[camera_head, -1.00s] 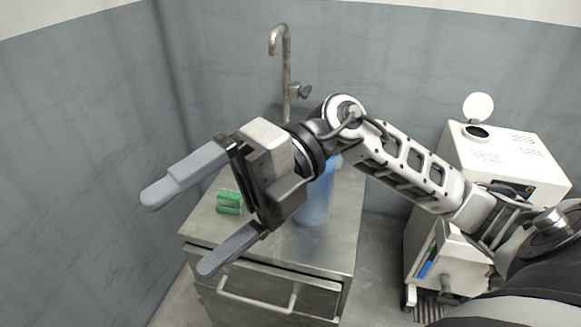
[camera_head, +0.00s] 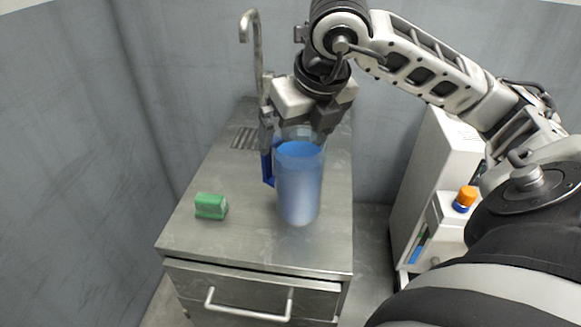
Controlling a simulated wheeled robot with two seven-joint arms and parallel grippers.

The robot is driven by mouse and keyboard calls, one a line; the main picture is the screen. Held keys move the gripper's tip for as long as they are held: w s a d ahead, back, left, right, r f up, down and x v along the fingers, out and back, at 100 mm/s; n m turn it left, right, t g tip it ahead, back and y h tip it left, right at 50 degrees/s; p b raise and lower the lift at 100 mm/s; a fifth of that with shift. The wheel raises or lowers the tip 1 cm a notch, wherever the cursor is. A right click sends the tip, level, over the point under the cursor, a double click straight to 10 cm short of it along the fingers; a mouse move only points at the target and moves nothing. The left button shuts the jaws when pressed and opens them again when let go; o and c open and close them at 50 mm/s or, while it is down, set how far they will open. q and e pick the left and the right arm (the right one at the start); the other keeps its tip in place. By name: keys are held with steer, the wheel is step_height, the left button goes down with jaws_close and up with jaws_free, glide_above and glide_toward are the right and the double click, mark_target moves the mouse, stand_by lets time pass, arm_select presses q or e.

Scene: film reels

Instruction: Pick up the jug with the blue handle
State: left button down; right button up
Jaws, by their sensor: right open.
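The jug (camera_head: 298,188) is a clear, tall vessel with blue contents, standing upright on the metal counter. Its blue handle (camera_head: 267,168) is on its left side. My right gripper (camera_head: 293,135) is open and points down at the jug's top. One finger is at the left by the handle and the other is at the right near the rim. I cannot tell whether the fingers touch the jug. My left gripper is not in view.
A green sponge-like block (camera_head: 211,206) lies on the counter (camera_head: 230,243) left of the jug. A tap (camera_head: 250,50) rises behind, near a drain grate (camera_head: 244,138). A white cabinet (camera_head: 437,170) stands to the right, with an orange-capped bottle (camera_head: 464,198). The front of the counter is clear.

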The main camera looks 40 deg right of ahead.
mark_target(292, 149)
steer(key=x, duration=0.6)
steer(key=shift+w+d+f, duration=0.1)
steer(key=shift+w+f, duration=0.1)
steer(key=shift+w, duration=0.05)
steer(key=c, duration=2)
steer(key=shift+r, duration=0.15)
